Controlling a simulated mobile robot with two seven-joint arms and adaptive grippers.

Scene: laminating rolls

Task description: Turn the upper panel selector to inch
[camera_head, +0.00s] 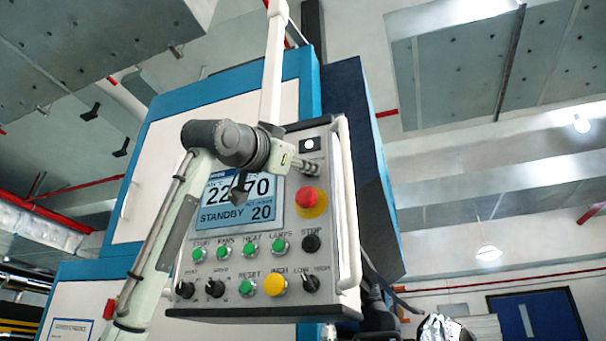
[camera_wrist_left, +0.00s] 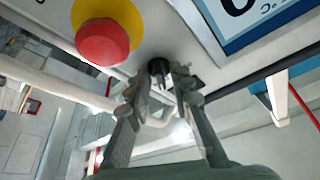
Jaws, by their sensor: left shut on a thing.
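The upper panel selector is a small black knob (camera_wrist_left: 158,68) near the panel's top edge in the left wrist view. In the head view my gripper hides it. My left gripper (camera_head: 311,168) reaches across the screen to the upper right of the grey control panel (camera_head: 325,232). In the left wrist view, the left gripper's fingertips (camera_wrist_left: 168,80) are at the black knob, one on each side, shut on it. The knob's pointer direction and labels cannot be read. My right gripper is not in view.
A red emergency button (camera_head: 307,196) on a yellow disc sits just below the gripper. The screen (camera_head: 240,212) reads STANDBY, partly covered by my arm. Green buttons, a yellow button (camera_head: 275,285) and black lower selectors lie below. A white handle (camera_head: 348,205) runs along the right edge.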

